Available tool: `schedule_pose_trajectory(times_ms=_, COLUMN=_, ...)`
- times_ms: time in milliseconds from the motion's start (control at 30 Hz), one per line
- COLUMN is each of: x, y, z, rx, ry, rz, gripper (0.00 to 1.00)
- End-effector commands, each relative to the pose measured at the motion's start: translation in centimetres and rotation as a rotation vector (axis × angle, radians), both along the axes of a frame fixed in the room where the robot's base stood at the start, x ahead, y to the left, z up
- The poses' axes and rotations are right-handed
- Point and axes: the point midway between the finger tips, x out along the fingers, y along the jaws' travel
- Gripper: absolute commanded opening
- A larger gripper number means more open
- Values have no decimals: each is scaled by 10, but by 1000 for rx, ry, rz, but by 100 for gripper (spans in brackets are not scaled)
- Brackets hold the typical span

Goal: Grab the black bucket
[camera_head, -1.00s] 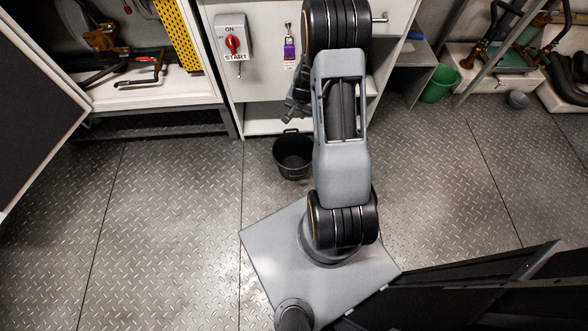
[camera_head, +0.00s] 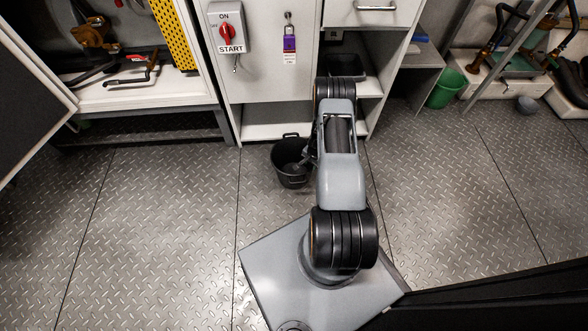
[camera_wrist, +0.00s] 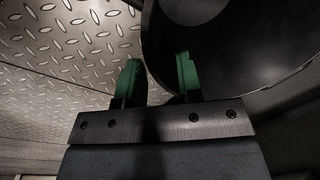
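The black bucket (camera_head: 284,172) stands upright on the metal floor in front of the cabinet, its handle raised at the far side. My gripper (camera_head: 307,158) is at the bucket's right side, low by its rim and partly hidden by my arm. In the wrist view the two green fingertips of my gripper (camera_wrist: 159,70) are apart. The bucket (camera_wrist: 235,45) fills the upper right there, with its curved rim edge passing between the fingertips. One fingertip appears outside the rim and the other overlaps the bucket. I cannot tell whether either touches it.
The white cabinet (camera_head: 265,88) with a red switch (camera_head: 226,33) stands just behind the bucket. A workbench (camera_head: 150,93) is at the left. A green bucket (camera_head: 445,88) stands at the right back. The floor left of the black bucket is clear.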

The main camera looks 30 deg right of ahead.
Motion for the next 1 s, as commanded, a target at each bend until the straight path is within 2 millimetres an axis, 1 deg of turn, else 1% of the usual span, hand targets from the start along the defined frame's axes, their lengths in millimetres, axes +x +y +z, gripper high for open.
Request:
schedule_pose_trajectory(times_ms=33, x=0, y=0, z=-5, rx=0, ry=0, rz=0, gripper=33)
schedule_pose_trajectory(times_ms=267, x=1, y=1, z=-13, rx=0, ry=0, rz=1, gripper=33)
schedule_pose_trajectory(times_ms=367, x=0, y=1, z=-22, rx=0, ry=0, rz=0, gripper=33)
schedule_pose_trajectory(times_ms=500, x=-1, y=2, z=-43, rx=0, ry=1, rz=1, gripper=33)
schedule_pose_trajectory(times_ms=633, x=1, y=3, z=-58, rx=0, ry=1, rz=1, gripper=33)
schedule_pose_trajectory(times_ms=700, x=2, y=3, z=-61, rx=-1, ry=0, rz=1, gripper=33)
schedule_pose_trajectory(times_ms=900, x=2, y=3, z=-59, rx=-1, ry=0, rz=1, gripper=33)
schedule_pose_trajectory(times_ms=1000, x=2, y=3, z=-59, rx=-1, ry=0, rz=1, gripper=24)
